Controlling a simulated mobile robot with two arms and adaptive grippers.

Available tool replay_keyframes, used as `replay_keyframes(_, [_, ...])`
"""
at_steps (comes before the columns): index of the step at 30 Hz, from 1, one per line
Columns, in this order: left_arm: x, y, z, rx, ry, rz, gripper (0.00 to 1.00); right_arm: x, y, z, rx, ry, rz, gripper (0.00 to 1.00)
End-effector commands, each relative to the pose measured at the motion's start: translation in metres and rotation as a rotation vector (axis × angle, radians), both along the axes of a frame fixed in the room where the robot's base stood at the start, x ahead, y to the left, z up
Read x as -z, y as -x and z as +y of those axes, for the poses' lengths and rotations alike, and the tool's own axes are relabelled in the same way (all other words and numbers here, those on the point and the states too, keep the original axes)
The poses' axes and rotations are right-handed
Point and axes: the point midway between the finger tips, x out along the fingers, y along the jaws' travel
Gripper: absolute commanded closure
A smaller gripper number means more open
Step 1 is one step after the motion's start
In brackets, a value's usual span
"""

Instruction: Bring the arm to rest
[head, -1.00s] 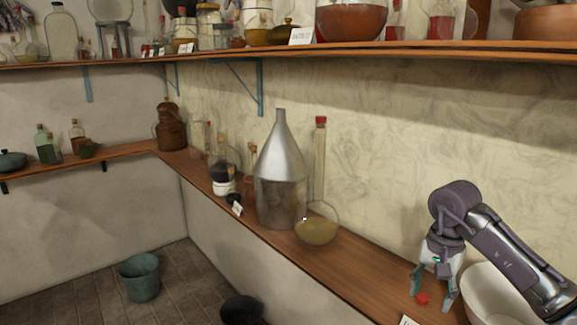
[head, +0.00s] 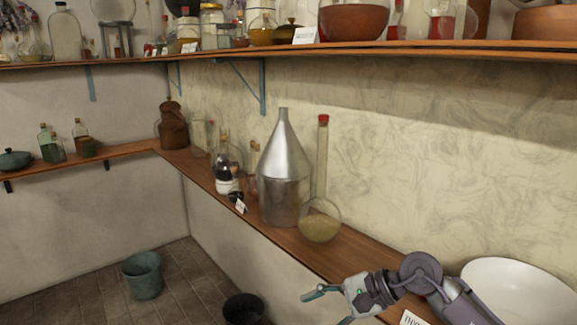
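My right arm comes in at the lower right of the head view. Its gripper (head: 326,309) points left, beyond the front edge of the wooden shelf (head: 368,262). Its fingers are spread apart and I see nothing between them. The lower finger is partly cut off by the frame's bottom edge. My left gripper is not in view.
A white bowl (head: 520,290) stands right behind my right arm. A round flask (head: 320,225) with a long red-capped neck and a metal cone-topped vessel (head: 284,175) stand farther along the shelf. Buckets (head: 143,274) (head: 243,309) are on the floor.

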Motion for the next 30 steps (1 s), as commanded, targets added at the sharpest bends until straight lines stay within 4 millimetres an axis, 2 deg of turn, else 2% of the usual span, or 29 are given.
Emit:
replay_keyframes(1, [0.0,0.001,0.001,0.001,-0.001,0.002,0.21,-0.011,0.011,0.025,0.049,-0.172,0.07,0.43])
replay_keyframes(2, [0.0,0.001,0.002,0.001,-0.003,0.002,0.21,-0.022,0.016,0.037,0.084,-0.279,0.119,0.43])
replay_keyframes(3, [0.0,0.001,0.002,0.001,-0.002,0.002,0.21,-0.037,0.02,0.048,0.137,-0.422,0.19,0.43])
replay_keyframes(5, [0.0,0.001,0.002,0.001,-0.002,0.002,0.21,-0.061,0.023,0.056,0.219,-0.634,0.312,0.43])
replay_keyframes(8, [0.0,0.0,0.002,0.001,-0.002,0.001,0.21,-0.093,0.019,0.048,0.368,-0.975,0.551,0.43])
replay_keyframes(11, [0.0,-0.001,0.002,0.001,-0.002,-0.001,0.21,-0.107,0.009,0.018,0.531,-1.303,0.82,0.43])
replay_keyframes(14, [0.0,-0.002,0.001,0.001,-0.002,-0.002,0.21,-0.096,-0.002,-0.025,0.707,-1.614,1.11,0.43])
replay_keyframes(17, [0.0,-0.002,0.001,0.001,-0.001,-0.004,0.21,-0.06,-0.004,-0.072,0.904,-1.912,1.403,0.43])
replay_keyframes(20, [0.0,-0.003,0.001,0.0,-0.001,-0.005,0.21,-0.004,0.01,-0.114,1.126,-2.196,1.689,0.43])
replay_keyframes(21, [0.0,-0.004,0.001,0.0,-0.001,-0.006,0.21,0.022,0.021,-0.127,-1.206,2.268,-1.767,0.43])
replay_keyframes(23, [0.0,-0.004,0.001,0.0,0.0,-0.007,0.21,0.059,0.043,-0.142,-1.157,2.064,-1.626,0.43])
replay_keyframes(25, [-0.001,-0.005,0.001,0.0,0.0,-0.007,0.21,0.097,0.074,-0.154,-1.109,1.857,-1.47,0.43])
replay_keyframes(27, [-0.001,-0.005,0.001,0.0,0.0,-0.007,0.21,0.127,0.104,-0.159,-1.071,1.696,-1.336,0.43])
replay_keyframes(30, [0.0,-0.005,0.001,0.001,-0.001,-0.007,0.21,0.157,0.144,-0.161,-1.034,1.52,-1.181,0.43])
